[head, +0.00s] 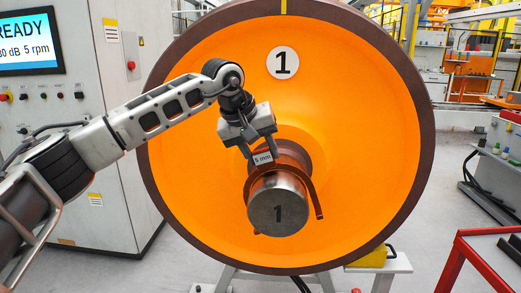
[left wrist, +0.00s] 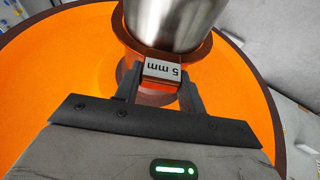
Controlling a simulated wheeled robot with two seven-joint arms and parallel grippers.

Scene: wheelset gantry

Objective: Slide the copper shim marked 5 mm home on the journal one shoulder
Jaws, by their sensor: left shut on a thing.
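The copper shim (head: 317,203) is a U-shaped piece with a pale tab marked 5 mm (head: 263,158). My left gripper (head: 262,145) is shut on the tab above the journal. In the left wrist view both fingers (left wrist: 160,82) flank the tab, and the shim's rim (left wrist: 207,46) curves around the journal (left wrist: 172,22). A brown shoulder (head: 294,154) lies behind; any gap to the shim is hard to tell. My right gripper is not in view.
The large orange wheel (head: 375,130) carries a white disc marked 1 (head: 283,63). A grey control cabinet (head: 60,110) with a screen reading READY (head: 30,42) stands at the left. A red-framed stand (head: 460,262) is at the lower right. Floor shows at right.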

